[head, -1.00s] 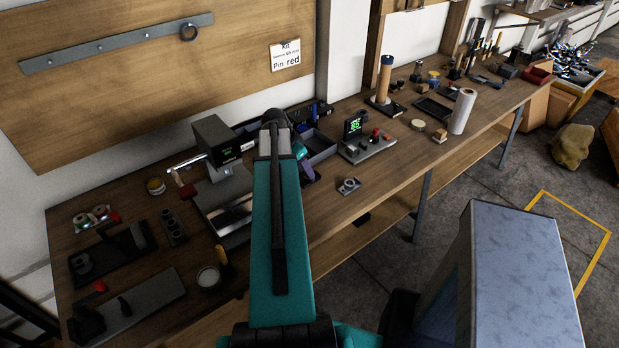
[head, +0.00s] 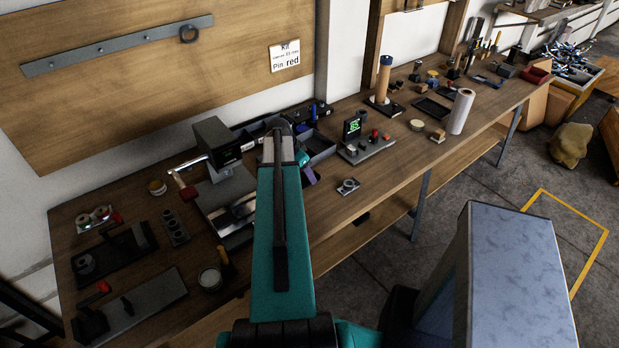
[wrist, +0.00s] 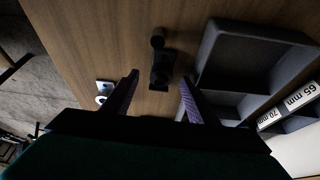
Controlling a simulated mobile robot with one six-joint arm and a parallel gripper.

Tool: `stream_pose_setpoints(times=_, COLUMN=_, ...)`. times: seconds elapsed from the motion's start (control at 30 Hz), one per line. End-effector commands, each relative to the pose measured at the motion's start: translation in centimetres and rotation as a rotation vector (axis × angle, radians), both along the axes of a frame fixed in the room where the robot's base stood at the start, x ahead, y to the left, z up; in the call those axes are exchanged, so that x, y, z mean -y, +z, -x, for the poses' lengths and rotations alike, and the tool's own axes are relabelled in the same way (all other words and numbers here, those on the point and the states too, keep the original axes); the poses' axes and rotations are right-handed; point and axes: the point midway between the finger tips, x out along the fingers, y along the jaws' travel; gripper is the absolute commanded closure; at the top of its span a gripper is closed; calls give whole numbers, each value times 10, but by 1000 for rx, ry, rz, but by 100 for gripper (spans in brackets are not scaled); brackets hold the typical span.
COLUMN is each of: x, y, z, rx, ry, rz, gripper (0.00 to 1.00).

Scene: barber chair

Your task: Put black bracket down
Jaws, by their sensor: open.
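My gripper (wrist: 158,76) is open in the wrist view, its two purple fingers spread wide with nothing gripped. A small black piece, seemingly the black bracket (wrist: 162,70), is on the wooden bench between and just beyond the fingertips, with a visible gap to each finger. A dark round part (wrist: 157,40) shows at its far end; I cannot tell whether it belongs to the same piece. In the head view my arm hides the bracket and most of the gripper; only a bit of purple finger (head: 309,176) shows.
A grey divided bin (wrist: 247,58) labelled 65 mm and 70 mm is close to the right finger. A small plate with a ring (head: 347,186) lies on open bench (head: 385,180). A press-like device (head: 218,145) stands left of my arm, and a display unit (head: 353,128) right.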

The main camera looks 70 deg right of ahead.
Motion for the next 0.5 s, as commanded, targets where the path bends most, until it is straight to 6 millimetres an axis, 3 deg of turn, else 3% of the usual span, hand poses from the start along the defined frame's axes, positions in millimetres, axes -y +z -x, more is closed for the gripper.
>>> stream_pose_setpoints(times=0.5, x=10, y=-28, z=5, rx=0, ry=0, rz=1, gripper=47)
